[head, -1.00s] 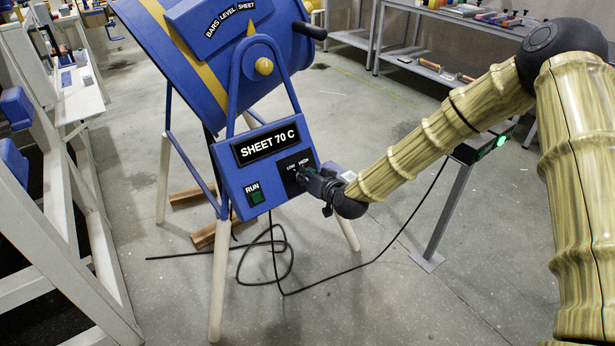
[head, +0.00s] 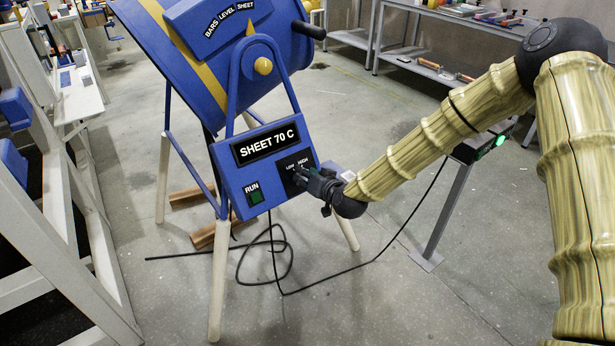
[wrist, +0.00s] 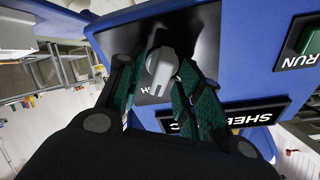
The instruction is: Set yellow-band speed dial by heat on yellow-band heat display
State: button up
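The blue machine (head: 232,187) with a yellow band carries a tilted control panel. Its black heat display (head: 266,144) reads "SHEET 70 C", and part of it shows upside down in the wrist view (wrist: 238,115). The speed dial (wrist: 164,68) is a grey knob with a pointer on a black plate marked LOW and HIGH. My gripper (head: 302,176) is at this plate and mostly hides the dial in the head view. In the wrist view my gripper's green-padded fingers (wrist: 167,76) stand apart on either side of the knob. I cannot tell whether they touch it.
A green RUN button (head: 256,194) sits left of the dial plate. A black cable (head: 335,276) loops over the floor below the panel. A post with a green light (head: 500,141) stands right, behind my arm. White frames (head: 60,235) stand at the left.

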jog(key=v, duration=1.2)
jog(key=s+d+f+g+h+p, duration=0.1)
jog(key=s+d+f+g+p, duration=0.15)
jog(key=s+f, duration=0.6)
jog(key=s+d+f+g+h+p, duration=0.2)
jog(key=s+f+g+p, duration=0.1)
jog(key=s+f, duration=0.5)
jog(key=s+d+f+g+h+p, duration=0.1)
jog(key=s+d, duration=0.3)
jog(key=s, duration=0.4)
jog(key=s+d+f+g+h+p, duration=0.1)
jog(key=s+d+f+g+p, duration=0.1)
jog(key=s, duration=0.7)
jog(key=s+d+f+g+h+p, duration=0.1)
jog(key=s+d+g+h, duration=0.1)
jog(key=s+d, duration=0.4)
jog(key=s+g, duration=0.1)
jog(key=s, duration=0.1)
jog(key=shift+s+d+f+m+g, duration=0.15)
jog(key=shift+s+d+m+g, duration=0.15)
jog(key=shift+m+g, duration=0.1)
